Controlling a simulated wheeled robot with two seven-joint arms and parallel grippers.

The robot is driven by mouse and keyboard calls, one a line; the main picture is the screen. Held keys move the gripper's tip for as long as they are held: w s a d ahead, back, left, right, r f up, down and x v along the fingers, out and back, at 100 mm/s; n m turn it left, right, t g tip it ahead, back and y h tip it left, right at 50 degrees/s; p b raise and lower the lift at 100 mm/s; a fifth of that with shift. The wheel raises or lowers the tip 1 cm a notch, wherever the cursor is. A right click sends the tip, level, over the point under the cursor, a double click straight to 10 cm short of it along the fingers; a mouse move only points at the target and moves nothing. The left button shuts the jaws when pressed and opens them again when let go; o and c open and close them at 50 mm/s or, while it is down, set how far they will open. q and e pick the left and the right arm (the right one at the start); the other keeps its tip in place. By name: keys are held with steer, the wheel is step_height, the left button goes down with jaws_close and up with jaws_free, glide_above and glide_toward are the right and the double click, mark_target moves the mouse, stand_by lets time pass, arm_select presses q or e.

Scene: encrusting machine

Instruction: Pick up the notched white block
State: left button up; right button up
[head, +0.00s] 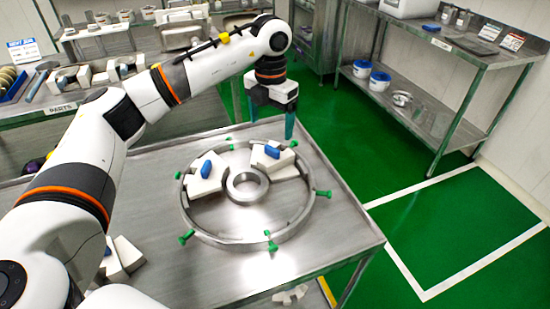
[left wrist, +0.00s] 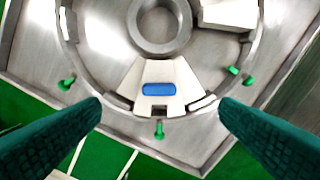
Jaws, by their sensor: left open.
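A white wedge-shaped block (head: 284,158) with a blue grip sits in the back right of a metal ring (head: 291,219) on the steel table. In the left wrist view this block (left wrist: 183,75) shows a dark notch at its outer edge. A second white block (head: 205,184) with a blue grip sits at the ring's left; part of a white block (left wrist: 230,13) shows at the wrist view's upper right. My left gripper (head: 271,118) is open above the ring's back edge. Its green fingers stand apart on either side of the notched block, not touching it. My right gripper is out of view.
A round metal hub (head: 234,185) stands inside the ring, and several green knobs (head: 323,193) stick out around it. More white blocks (head: 128,253) lie at the table's left, partly behind my arm. A shelf rack (head: 440,125) stands at right; green floor lies between.

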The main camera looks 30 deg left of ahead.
mark_target(273, 147)
arm_select(q)
step_height(273, 147, down, 4)
steer(key=shift+r, duration=0.2)
steer(key=shift+w+d+f+p, duration=0.1)
steer(key=shift+f+p, duration=0.25)
steer(key=shift+f, duration=1.05)
steer(key=shift+w+f+p, duration=0.1)
steer(key=shift+f+p, duration=0.2)
steer(key=shift+f, duration=1.05)
steer(key=shift+c, duration=0.4)
steer(key=c, duration=1.2)
